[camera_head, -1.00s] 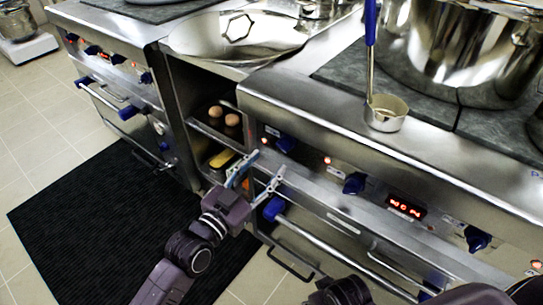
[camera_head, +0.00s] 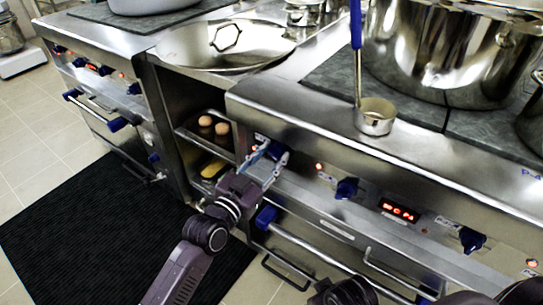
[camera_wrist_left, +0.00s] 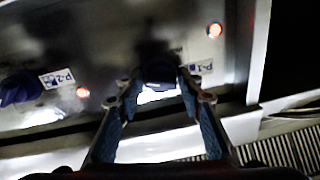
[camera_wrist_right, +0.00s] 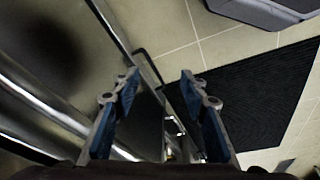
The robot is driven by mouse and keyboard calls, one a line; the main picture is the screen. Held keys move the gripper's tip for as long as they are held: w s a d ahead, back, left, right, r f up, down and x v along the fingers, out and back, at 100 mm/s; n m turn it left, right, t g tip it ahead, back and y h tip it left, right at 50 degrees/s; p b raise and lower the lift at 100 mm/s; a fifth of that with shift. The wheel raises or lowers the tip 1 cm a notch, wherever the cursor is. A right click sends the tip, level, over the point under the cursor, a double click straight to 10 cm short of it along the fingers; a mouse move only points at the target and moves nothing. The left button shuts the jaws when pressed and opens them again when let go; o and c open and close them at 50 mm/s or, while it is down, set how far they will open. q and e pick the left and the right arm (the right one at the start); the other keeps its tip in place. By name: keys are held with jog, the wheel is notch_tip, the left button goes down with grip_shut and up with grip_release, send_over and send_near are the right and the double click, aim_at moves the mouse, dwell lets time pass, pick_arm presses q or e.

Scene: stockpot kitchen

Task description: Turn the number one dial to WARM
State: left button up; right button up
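The number one dial, a dark blue knob (camera_wrist_left: 158,73) beside the P-1 label (camera_wrist_left: 200,68), is on the steel front panel. In the head view, the dial (camera_head: 276,150) is partly hidden by my left gripper (camera_head: 270,157). In the left wrist view, my left gripper (camera_wrist_left: 158,82) is open with its fingertips on either side of the dial, the gap about as wide as the right gripper's; contact cannot be told. My right gripper (camera_wrist_right: 160,77) is open and empty, low by the cabinet front.
Another blue dial (camera_wrist_left: 18,88) with a P-2 label (camera_wrist_left: 57,78) is to the left in the left wrist view. The panel has a red display (camera_head: 399,210). An oven handle (camera_head: 310,250) runs below. A ladle (camera_head: 375,116) and a large pot (camera_head: 450,50) stand above.

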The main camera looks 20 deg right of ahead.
pick_arm(q)
jog(key=c, duration=0.7)
jog(key=n+p, duration=0.3)
jog(key=n, duration=0.4)
jog(key=shift+r+g, duration=0.1)
jog(key=shift+g, duration=0.2)
jog(key=shift+n+p, duration=0.3)
jog(key=shift+n, duration=1.4)
pick_arm(e)
notch_tip(320, 180, down, 12)
jog(key=s, duration=0.2)
jog(key=shift+s+f+g, duration=0.25)
jog(key=shift+s+g, duration=0.05)
jog(key=shift+g, duration=0.1)
pick_arm(q)
jog(key=o, duration=1.1)
jog(key=shift+o, duration=0.2)
jog(key=v, duration=1.2)
